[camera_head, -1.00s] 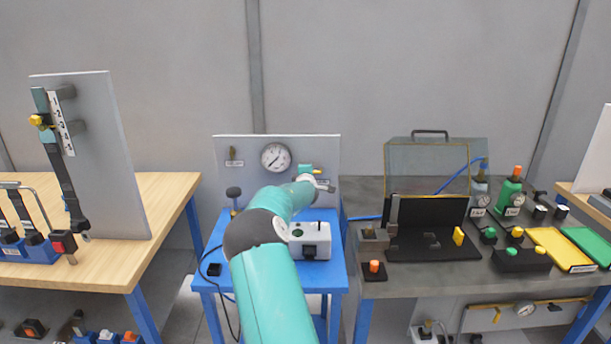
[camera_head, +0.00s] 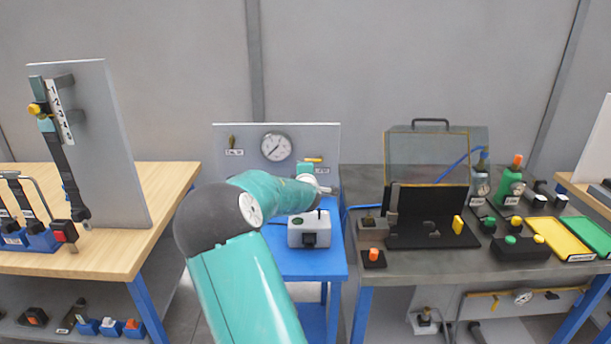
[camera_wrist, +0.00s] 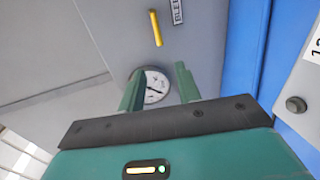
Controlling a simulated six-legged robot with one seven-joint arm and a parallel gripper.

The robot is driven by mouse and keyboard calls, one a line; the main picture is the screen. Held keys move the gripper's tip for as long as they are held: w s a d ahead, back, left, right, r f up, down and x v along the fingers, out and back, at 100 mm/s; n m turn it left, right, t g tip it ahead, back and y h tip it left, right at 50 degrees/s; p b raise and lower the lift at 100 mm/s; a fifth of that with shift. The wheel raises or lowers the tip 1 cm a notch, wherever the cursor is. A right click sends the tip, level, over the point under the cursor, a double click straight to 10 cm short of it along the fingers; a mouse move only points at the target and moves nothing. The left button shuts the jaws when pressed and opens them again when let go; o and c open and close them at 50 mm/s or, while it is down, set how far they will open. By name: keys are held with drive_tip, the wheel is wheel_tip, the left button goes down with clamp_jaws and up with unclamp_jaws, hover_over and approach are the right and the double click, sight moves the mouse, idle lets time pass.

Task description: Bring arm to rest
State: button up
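My teal arm rises from the bottom of the head view and bends at a dark elbow toward the right, over the blue table (camera_head: 300,263). My gripper (camera_head: 328,186) is small at its far end, in front of the grey gauge panel (camera_head: 232,168), and partly hidden by my wrist. In the wrist view the two green fingers of my gripper (camera_wrist: 158,88) stand apart with nothing between them. The round pressure gauge (camera_wrist: 155,87) shows behind the gap, and a yellow handle (camera_wrist: 155,28) is above it.
A grey box (camera_head: 309,232) stands on the blue table, close below my forearm. A wooden bench (camera_head: 150,190) with an upright board (camera_head: 105,150) is at left. A grey bench (camera_head: 400,272) at right carries an open black case (camera_head: 430,215) and a green bottle (camera_head: 510,185).

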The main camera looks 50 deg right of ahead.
drive_tip(key=shift+v, duration=0.8)
drive_tip(key=s+a+r+m+g+y, duration=0.1)
drive_tip(key=s+a+m+y, duration=0.2)
drive_tip(key=a, duration=0.8)
drive_tip(key=s+a+r+m+y, duration=0.1)
drive_tip(key=s+a+m+y, duration=0.15)
drive_tip(key=a, duration=0.95)
drive_tip(key=s+a+r+m+g+y, duration=0.1)
drive_tip(key=s+a+m+y, duration=0.2)
drive_tip(key=a, duration=0.8)
drive_tip(key=s+a+g+y, duration=0.2)
drive_tip(key=s+a+y, duration=0.1)
drive_tip(key=s+a, duration=1.3)
drive_tip(key=a, duration=0.2)
drive_tip(key=shift+s+a+g, duration=0.25)
drive_tip(key=shift+s+g, duration=0.05)
drive_tip(key=shift+g, duration=0.1)
drive_tip(key=shift+d+f+y, duration=0.1)
drive_tip(key=shift+d+y, duration=0.05)
drive_tip(key=shift+y, duration=0.1)
